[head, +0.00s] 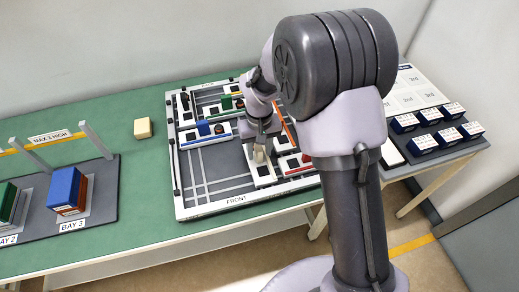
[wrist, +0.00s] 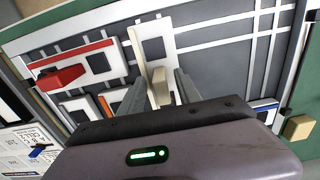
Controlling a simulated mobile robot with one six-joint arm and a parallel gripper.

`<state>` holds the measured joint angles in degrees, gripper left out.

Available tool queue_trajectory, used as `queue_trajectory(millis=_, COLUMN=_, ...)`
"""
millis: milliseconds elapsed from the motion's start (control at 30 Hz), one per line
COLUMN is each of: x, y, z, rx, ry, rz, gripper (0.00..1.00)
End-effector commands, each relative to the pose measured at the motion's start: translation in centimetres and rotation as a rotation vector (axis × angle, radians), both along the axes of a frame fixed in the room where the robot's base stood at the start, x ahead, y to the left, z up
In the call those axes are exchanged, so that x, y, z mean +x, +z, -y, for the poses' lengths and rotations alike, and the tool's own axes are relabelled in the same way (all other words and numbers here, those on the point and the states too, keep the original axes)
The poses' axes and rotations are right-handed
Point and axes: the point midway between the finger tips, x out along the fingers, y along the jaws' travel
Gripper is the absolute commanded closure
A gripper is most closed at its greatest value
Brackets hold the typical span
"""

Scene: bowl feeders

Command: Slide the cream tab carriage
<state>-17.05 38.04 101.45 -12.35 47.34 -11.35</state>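The cream tab carriage (head: 264,178) is a white plate with a dark window, lying near the front of the framed slide board (head: 205,207). Its upright cream tab (head: 259,154) is below my gripper (head: 261,143) in the head view. In the wrist view the carriage plate (wrist: 138,38) extends away from me, and the cream tab (wrist: 161,88) stands between the two fingers of my gripper (wrist: 159,84). Gaps show on both sides of the tab, so the fingers are open around it. My arm hides part of the board's right side in the head view.
A red-tab carriage (wrist: 60,76) lies beside the cream one; a blue-tab carriage (head: 204,130) is farther back. Open grey floor with white grooves (head: 215,172) lies to the left. A loose cream block (head: 142,128) and a rack with a blue-topped stack (head: 64,188) stand farther left.

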Motion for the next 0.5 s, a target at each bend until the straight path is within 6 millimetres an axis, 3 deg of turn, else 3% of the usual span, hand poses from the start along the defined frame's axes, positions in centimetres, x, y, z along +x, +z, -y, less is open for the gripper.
queue_trajectory(millis=167, x=0.1, y=1.2, z=0.0, rx=0.001, ry=0.001, rz=0.004, gripper=0.60)
queue_trajectory(millis=500, x=0.1, y=12.2, z=0.0, rx=0.001, ry=0.000, rz=0.005, gripper=0.60)
